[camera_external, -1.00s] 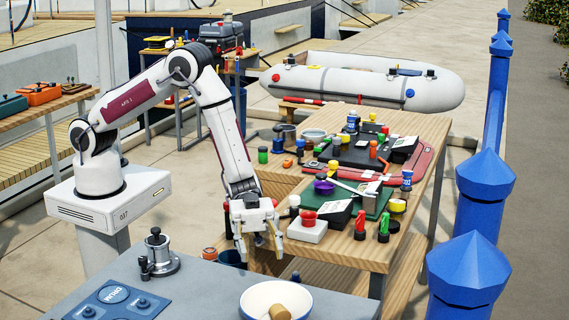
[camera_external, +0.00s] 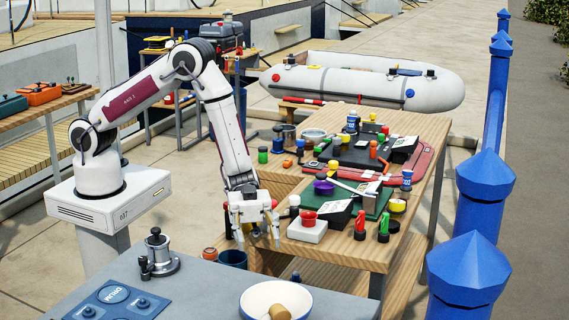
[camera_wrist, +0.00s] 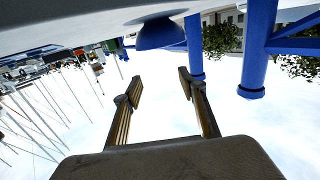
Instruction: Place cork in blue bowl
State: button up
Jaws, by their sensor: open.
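A tan cork (camera_external: 298,298) lies tilted inside a white bowl with a blue rim (camera_external: 256,299), at the bottom of the external view. The lower part of the bowl is cut off by the picture edge. My gripper (camera_external: 257,241) hangs above and behind the bowl, apart from both bowl and cork. Its fingers point down and are spread. The wrist view shows the two fingers (camera_wrist: 159,78) apart with nothing between them.
The bowl stands on a grey table (camera_external: 205,300) with a metal winch (camera_external: 158,257) and a blue panel (camera_external: 117,301). A dark blue cup (camera_external: 232,259) is beside my gripper. A wooden workbench (camera_external: 345,250) at right holds several small items.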

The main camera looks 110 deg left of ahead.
jog(key=shift+w+r, duration=0.1)
jog(key=shift+r, duration=0.05)
jog(key=w+a+r+n+t+y, duration=0.3)
jog(key=w+a+r+y, duration=0.1)
jog(key=a+r+y, duration=0.5)
jog(key=s+a+r+n+y, duration=0.3)
jog(key=s+a+r+y, duration=0.2)
jog(key=s+a+r, duration=0.3)
jog(key=s+a+r+n+g+y, duration=0.1)
jog(key=s+n+g, duration=0.1)
jog(key=s, duration=0.5)
jog(key=s+a+r+n+g+y, duration=0.1)
jog(key=s+r+g, duration=0.1)
jog(key=s, duration=0.5)
jog(key=s+d+f+n+g, duration=0.1)
jog(key=s, duration=0.9)
jog(key=s+d+f+n+g+h, duration=0.1)
jog(key=s+d+f+g, duration=0.1)
jog(key=s, duration=0.8)
jog(key=shift+d+f+h, duration=0.2)
jog(key=shift+f+h, duration=0.05)
jog(key=shift+h, duration=0.05)
